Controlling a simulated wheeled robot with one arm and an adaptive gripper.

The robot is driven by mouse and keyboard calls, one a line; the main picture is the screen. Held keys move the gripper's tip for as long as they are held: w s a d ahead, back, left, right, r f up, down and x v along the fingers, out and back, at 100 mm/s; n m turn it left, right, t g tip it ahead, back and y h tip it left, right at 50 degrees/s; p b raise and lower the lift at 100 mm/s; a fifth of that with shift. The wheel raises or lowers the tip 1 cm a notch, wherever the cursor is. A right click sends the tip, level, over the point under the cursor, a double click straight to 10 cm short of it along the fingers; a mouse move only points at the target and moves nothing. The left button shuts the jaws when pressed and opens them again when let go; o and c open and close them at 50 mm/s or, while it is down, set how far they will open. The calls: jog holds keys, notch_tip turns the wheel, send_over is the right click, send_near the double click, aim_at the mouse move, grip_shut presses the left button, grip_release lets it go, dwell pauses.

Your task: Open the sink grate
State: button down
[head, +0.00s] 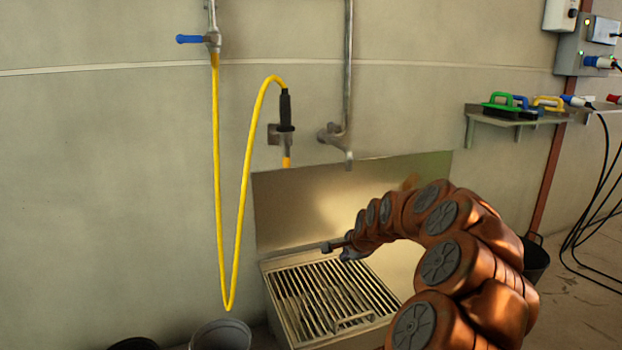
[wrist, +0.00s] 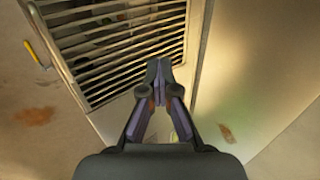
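The sink grate (head: 330,297) is a panel of metal bars lying flat over the low metal sink (head: 284,325) against the wall. A handle (head: 353,321) shows near its front edge. In the wrist view the grate (wrist: 120,45) fills the upper left, with the sink's rim beside it. My gripper (head: 332,247) is above the back part of the grate, apart from the handle. In the wrist view my gripper (wrist: 158,72) has its fingertips together, with nothing seen between them.
A metal splash plate (head: 300,205) stands behind the sink. A yellow hose (head: 236,240) hangs at the left, with a grey bucket (head: 221,335) below. A wall shelf (head: 520,122) holds coloured tools at the right. Cables hang at the far right.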

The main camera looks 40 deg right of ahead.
jog(key=shift+w+d+r+t+h+p, duration=0.2)
jog(key=shift+w+d+r+t+p, duration=0.35)
jog(key=shift+w+d+r+p, duration=2.55)
jog(key=shift+w+a+r+t+h+p, duration=0.15)
jog(key=shift+w+r+t+p, duration=0.8)
jog(key=shift+w, duration=4.75)
jog(key=shift+w+d+r+t+h+p, duration=0.25)
jog(key=shift+w+d+r+p, duration=1.8)
jog(key=shift+w, duration=2.35)
